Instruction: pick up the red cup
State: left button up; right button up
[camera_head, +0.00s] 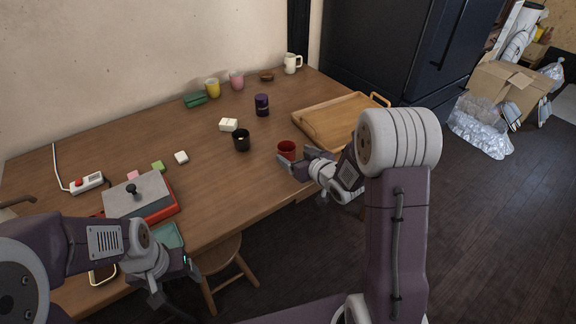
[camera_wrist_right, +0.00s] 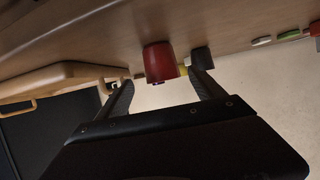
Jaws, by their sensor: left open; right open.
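The red cup (camera_head: 287,149) stands upright near the front edge of the wooden table (camera_head: 225,190), left of the wooden tray. My right gripper (camera_head: 294,160) is open and empty, its fingers pointing at the cup and partly overlapping it in the head view. In the right wrist view, the red cup (camera_wrist_right: 159,62) shows ahead, between the lines of the two open fingers (camera_wrist_right: 162,88); I cannot tell whether they touch it. My left gripper (camera_head: 174,285) is open and empty at the table's front left, far from the cup.
A black cup (camera_head: 241,140) and a dark purple cup (camera_head: 262,105) stand left of and behind the red cup. The wooden tray (camera_head: 335,118) lies to the right. A stool (camera_head: 225,268) stands below the front edge. Yellow (camera_head: 212,88) and pink (camera_head: 237,80) cups stand at the back.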

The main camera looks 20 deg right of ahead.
aim_at(283, 148)
jog(key=shift+w+a+f, duration=0.1)
jog(key=shift+w+a, duration=0.05)
jog(key=shift+w, duration=0.05)
jog(key=b+x, duration=0.2)
jog(key=x, duration=0.6)
jog(key=shift+w+a+f, duration=0.1)
jog(key=shift+w, duration=0.15)
jog(key=shift+s, duration=0.1)
jog(key=shift+c, duration=0.4)
jog(key=c, duration=1.5)
